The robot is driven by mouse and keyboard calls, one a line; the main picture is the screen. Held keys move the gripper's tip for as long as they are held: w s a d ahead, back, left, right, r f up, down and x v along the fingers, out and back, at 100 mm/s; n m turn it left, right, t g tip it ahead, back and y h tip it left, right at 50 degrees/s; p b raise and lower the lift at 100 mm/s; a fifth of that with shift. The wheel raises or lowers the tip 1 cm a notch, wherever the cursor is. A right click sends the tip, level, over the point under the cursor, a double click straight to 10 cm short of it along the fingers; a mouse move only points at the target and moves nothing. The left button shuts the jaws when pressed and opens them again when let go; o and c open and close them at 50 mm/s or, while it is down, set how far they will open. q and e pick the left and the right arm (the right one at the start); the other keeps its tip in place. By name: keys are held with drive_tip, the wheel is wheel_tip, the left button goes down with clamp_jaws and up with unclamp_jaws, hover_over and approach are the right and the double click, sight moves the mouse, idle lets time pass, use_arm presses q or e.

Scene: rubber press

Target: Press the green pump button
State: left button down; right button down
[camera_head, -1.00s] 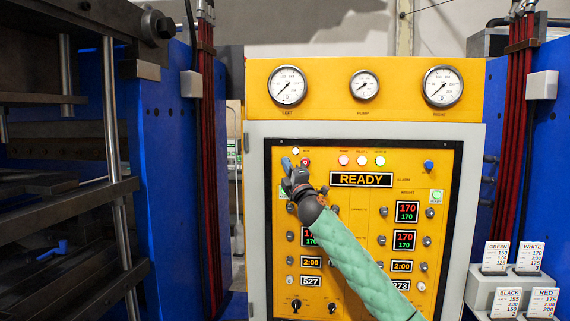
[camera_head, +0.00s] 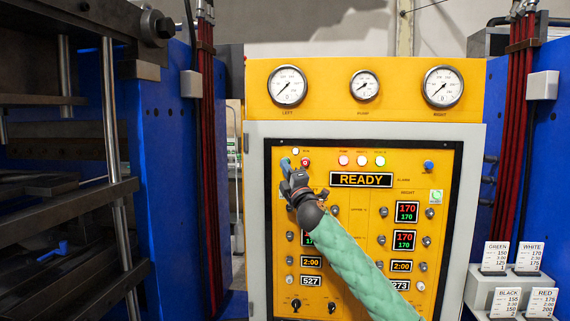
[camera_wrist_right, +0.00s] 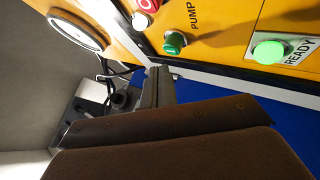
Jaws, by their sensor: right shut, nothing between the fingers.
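The green pump button (camera_wrist_right: 175,42) shows in the right wrist view, on the yellow panel beside the word PUMP. My right gripper (camera_head: 286,163) is in front of the upper left of the black-framed control panel. Its shut, empty fingers (camera_wrist_right: 160,76) end close beside the green button in the wrist view. I cannot tell whether they touch it. My left gripper is not in view.
A red button (camera_head: 306,162) sits just right of my fingertips. A lit green READY button (camera_wrist_right: 268,52) is on the panel too. The READY display (camera_head: 361,180) and temperature readouts are to the right. Blue press frames stand on both sides; a card rack (camera_head: 480,295) is at lower right.

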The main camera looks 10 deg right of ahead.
drive_tip(key=s, duration=0.2)
drive_tip(key=s+a+p, duration=0.1)
drive_tip(key=s, duration=0.1)
drive_tip(key=shift+s, duration=0.2)
idle(0.6)
